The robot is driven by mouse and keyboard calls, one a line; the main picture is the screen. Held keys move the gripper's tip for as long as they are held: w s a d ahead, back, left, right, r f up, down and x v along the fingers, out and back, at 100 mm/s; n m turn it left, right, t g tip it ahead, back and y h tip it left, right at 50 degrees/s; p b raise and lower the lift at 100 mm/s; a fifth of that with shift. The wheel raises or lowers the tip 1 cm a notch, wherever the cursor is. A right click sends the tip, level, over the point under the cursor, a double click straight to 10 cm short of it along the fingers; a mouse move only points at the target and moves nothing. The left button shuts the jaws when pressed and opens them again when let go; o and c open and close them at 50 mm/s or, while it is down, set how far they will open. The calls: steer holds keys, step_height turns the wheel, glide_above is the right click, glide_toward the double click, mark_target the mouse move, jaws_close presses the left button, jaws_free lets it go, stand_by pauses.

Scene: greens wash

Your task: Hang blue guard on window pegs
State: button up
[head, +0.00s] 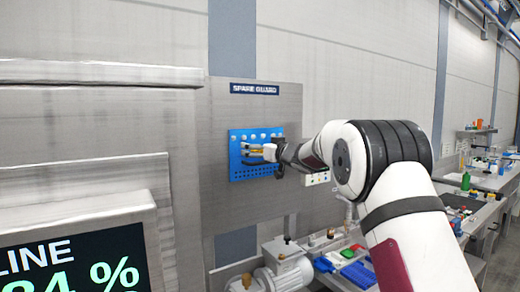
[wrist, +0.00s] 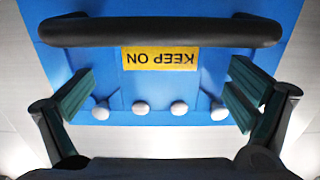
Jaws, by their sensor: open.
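The blue guard (head: 242,172) is flat against a grey panel under a "SPARE GUARD" sign (head: 254,89) in the head view. In the wrist view the guard (wrist: 213,78) fills the upper middle, with a black bar handle (wrist: 160,32) and a yellow "KEEP ON" label (wrist: 160,59) that appears upside down. Several white round peg heads (wrist: 140,108) show along its lower edge there. My gripper (wrist: 160,85) is open in front of the guard, its fingers spread either side of the label, the handle beyond the fingertips. Nothing is held. The window pegs are not identifiable.
A display screen (head: 85,265) stands at the lower left, near the grey metal housing (head: 80,130). Below the panel is a pale motor (head: 283,268). To the right, a bench carries blue bins (head: 358,274) and other items, partly behind my arm.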

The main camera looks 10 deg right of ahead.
mark_target(257, 133)
steer(key=c, duration=1.6)
steer(key=shift+c, duration=0.2)
steer(key=shift+f, duration=0.1)
steer(key=shift+s+d+f+n, duration=0.1)
steer(key=shift+s+n, duration=0.05)
steer(key=shift+n, duration=0.15)
steer(key=shift+r, duration=0.95)
steer(key=shift+s+r, duration=0.1)
steer(key=shift+r, duration=1.6)
